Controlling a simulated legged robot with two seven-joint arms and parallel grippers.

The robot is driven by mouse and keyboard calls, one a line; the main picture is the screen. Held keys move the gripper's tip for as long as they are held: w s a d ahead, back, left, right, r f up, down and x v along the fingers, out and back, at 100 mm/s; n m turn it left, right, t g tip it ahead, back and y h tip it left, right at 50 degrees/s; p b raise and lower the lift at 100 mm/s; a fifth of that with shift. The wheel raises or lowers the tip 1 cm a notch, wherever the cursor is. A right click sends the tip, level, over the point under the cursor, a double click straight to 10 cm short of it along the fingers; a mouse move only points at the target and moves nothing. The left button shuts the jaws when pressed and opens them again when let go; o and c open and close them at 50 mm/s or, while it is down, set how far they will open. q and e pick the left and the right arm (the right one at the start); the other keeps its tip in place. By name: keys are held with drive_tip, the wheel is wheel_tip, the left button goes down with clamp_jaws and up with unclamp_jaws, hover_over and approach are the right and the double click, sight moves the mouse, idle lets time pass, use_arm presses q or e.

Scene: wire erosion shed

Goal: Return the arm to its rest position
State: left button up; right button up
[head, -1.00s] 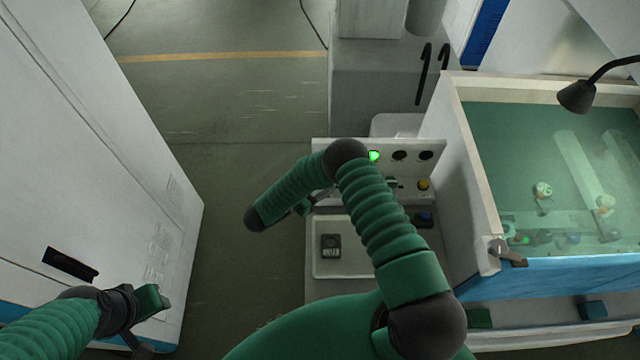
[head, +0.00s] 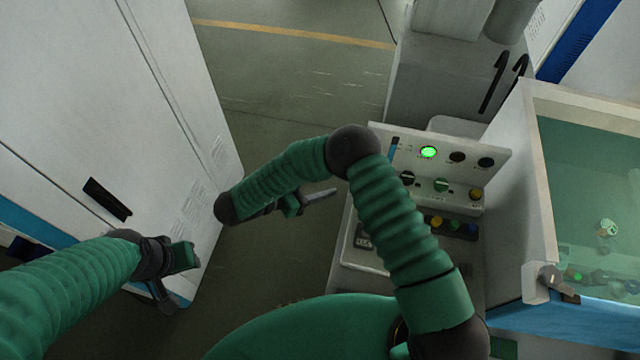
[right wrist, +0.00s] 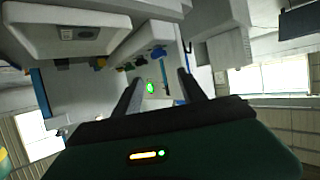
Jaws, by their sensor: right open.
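My right arm shows bent in the middle of the head view, its elbow up in front of the control panel. My right gripper (head: 318,196) is partly hidden behind my own forearm, with a pale finger sticking out to the right over the floor. In the right wrist view, its two fingers (right wrist: 160,88) stand apart with nothing held between them. My left gripper (head: 178,278) is at the lower left of the head view, in front of the white cabinet. Its jaw gap is not clear.
A control panel (head: 470,145) with a lit green lamp (head: 428,152) stands right of my right gripper. A tank of greenish liquid (head: 575,190) is at the far right. A tall white cabinet (head: 90,80) stands left. Open floor (head: 290,100) lies between.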

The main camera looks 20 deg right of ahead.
drive_tip(key=shift+w+d, duration=0.1)
drive_tip(key=shift+d, duration=0.1)
drive_tip(key=w+a+r+n+t+y+b, duration=0.25)
drive_tip(key=w+n+t+y, duration=0.2)
drive_tip(key=w, duration=0.25)
drive_tip(key=w+a+r+n+t+y+b, duration=0.1)
drive_tip(key=w+a+n+t+y+b, duration=0.15)
drive_tip(key=w+t+y, duration=0.35)
drive_tip(key=s+d+f+n+g+y+b, duration=0.1)
drive_tip(key=s+d+f+n+g, duration=0.1)
drive_tip(key=s, duration=0.7)
drive_tip(key=s+d+f+n+g+b, duration=0.1)
drive_tip(key=s+d+f+n+g, duration=0.1)
drive_tip(key=s, duration=0.6)
drive_tip(key=s+d+f+n+g+y+b, duration=0.1)
drive_tip(key=s+d+n+g, duration=0.3)
drive_tip(key=s, duration=0.5)
drive_tip(key=d+g, duration=0.2)
drive_tip(key=g, duration=0.1)
drive_tip(key=shift+s+f+y+b, duration=0.3)
drive_tip(key=shift+f+y+b, duration=0.05)
drive_tip(key=shift+f, duration=0.05)
